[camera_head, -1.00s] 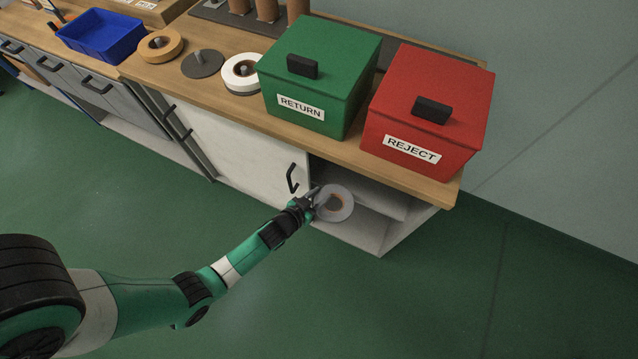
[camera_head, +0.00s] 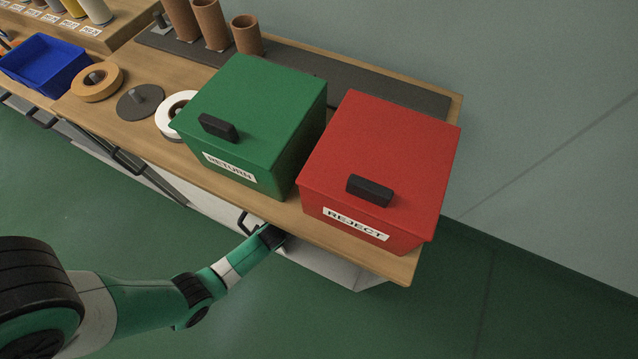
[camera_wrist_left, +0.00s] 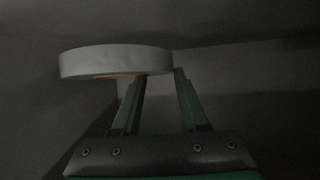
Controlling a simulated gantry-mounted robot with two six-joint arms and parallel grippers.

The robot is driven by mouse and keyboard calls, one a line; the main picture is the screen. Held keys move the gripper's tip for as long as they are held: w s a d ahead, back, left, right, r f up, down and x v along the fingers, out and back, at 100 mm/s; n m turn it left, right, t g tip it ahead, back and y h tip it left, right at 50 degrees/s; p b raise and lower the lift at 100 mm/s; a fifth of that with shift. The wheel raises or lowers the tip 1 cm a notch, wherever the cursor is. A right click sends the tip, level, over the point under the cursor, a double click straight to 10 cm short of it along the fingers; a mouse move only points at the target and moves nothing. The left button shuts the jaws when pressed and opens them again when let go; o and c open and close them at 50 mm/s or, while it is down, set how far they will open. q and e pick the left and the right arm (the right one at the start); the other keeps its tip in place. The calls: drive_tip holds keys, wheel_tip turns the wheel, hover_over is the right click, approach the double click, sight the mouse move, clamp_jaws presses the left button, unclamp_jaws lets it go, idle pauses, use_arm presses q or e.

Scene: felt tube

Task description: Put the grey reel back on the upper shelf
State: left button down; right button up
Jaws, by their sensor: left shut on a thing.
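The grey reel (camera_wrist_left: 115,62) shows in the left wrist view, in the dim inside of the cupboard. It lies roughly level at the tips of my left gripper (camera_wrist_left: 158,80), which is shut on its near rim. A strip of its brown core shows underneath. In the head view my left arm reaches under the front edge of the bench top, which hides the gripper and the reel. The upper shelf cannot be made out for certain in either view, so I cannot tell whether the reel touches it. My right gripper is not in view.
The wooden bench top (camera_head: 280,212) overhangs the arm. A green RETURN box (camera_head: 255,110) and a red REJECT box (camera_head: 385,150) stand on it. A white reel (camera_head: 172,112), a grey disc with a peg (camera_head: 140,102) and an orange reel (camera_head: 97,84) lie to the left.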

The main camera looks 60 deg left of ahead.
use_arm(q)
drive_tip(key=shift+f+b, duration=2.05)
drive_tip(key=shift+f, duration=0.55)
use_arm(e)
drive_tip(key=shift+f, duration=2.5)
use_arm(q)
drive_tip(key=shift+f+b, duration=0.45)
drive_tip(key=shift+b, duration=0.05)
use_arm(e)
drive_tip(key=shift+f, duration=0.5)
use_arm(q)
drive_tip(key=shift+c, duration=1.8)
unclamp_jaws()
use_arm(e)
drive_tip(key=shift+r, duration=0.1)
use_arm(q)
drive_tip(key=shift+s+r, duration=0.15)
drive_tip(key=p+v, duration=0.3)
drive_tip(key=v, duration=0.7)
drive_tip(key=shift+s+d+p, duration=0.1)
drive_tip(key=shift+p, duration=0.2)
drive_tip(key=shift+s+d+r, duration=0.15)
drive_tip(key=shift+s+r, duration=0.1)
drive_tip(key=shift+s, duration=0.15)
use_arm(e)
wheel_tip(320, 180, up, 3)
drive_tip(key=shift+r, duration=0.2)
